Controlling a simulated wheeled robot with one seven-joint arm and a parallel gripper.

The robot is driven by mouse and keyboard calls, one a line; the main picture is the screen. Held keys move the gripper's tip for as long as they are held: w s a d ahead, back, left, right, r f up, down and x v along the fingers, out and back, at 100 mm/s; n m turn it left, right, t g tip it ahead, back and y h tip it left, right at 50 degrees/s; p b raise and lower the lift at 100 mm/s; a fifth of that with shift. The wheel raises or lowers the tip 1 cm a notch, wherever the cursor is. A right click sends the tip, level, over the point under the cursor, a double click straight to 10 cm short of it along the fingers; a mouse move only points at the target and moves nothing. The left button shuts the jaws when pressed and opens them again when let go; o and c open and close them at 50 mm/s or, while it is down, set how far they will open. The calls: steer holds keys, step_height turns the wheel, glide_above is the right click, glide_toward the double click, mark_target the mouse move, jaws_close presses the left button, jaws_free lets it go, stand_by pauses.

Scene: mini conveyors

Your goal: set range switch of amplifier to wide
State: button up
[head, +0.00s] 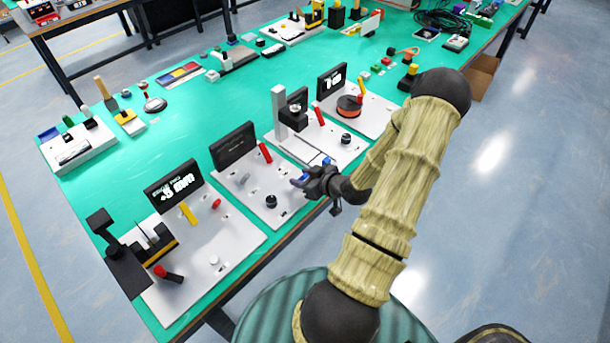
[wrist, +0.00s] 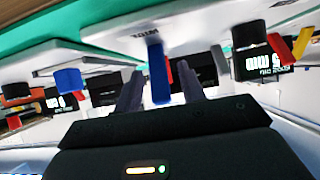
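The amplifier board (head: 250,203) is a pale panel with a dark display (head: 234,147) at its back edge. Its blue range switch (wrist: 158,72) stands up as a lever between my fingers in the wrist view. In the head view a blue tip (head: 299,181) shows beside my gripper (head: 308,180). The wrist view is roughly upside down, and the word WIDE (wrist: 145,35) is printed near the lever's base. My gripper (wrist: 160,92) is open, its two dark fingers on either side of the lever with small gaps. Other markings by the switch are not readable.
The same board carries a red lever (head: 265,152) and a black knob (head: 271,201). The left board has a lit display (head: 174,186) and a yellow lever (head: 188,213).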

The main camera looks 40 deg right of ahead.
steer(key=shift+r, duration=0.1)
steer(key=shift+s+d+r, duration=0.1)
steer(key=shift+r, duration=0.05)
steer(key=v, duration=1.7)
